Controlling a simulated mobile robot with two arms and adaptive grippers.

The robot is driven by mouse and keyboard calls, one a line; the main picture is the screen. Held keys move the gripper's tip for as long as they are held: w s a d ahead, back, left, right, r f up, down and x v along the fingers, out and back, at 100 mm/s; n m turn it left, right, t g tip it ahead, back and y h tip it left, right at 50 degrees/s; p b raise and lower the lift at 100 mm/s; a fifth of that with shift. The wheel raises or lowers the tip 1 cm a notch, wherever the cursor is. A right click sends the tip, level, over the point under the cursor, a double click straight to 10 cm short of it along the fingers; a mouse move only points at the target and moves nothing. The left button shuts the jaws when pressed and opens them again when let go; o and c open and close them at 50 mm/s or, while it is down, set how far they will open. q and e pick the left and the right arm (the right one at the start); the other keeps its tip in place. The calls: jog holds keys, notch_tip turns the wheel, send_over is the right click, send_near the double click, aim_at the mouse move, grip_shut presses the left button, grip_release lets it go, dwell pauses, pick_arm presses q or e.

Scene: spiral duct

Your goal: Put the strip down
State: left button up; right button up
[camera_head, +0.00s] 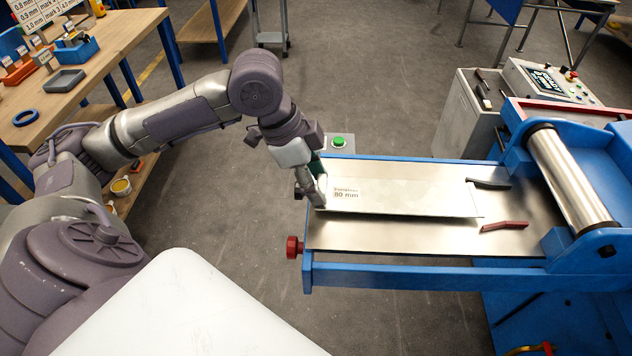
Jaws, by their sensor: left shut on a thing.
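The strip (410,187) is a flat grey metal sheet with a label reading "80 mm" near its left end. It lies over the metal bed (400,236) of a blue machine at the right; I cannot tell whether it rests fully on the bed. My left gripper (318,195) is shut on the strip's left end, at the bed's left edge. The fingertips partly cover that end. My right gripper is not in view.
A black-handled piece (490,184) and a red one (504,226) are on the bed by the strip's right end. A steel roller (571,178) stands beyond. A red knob (293,248) and green button (338,141) are near the bed's left end. A workbench (100,62) is upper left.

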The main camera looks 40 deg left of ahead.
pick_arm(q)
jog(key=shift+f, duration=0.6)
jog(key=o, duration=1.3)
jog(key=shift+f, duration=0.1)
jog(key=shift+r, duration=0.25)
jog(key=v, duration=1.1)
jog(key=shift+s+a+r, duration=0.15)
jog(key=shift+r, duration=0.2)
jog(key=shift+f, duration=0.1)
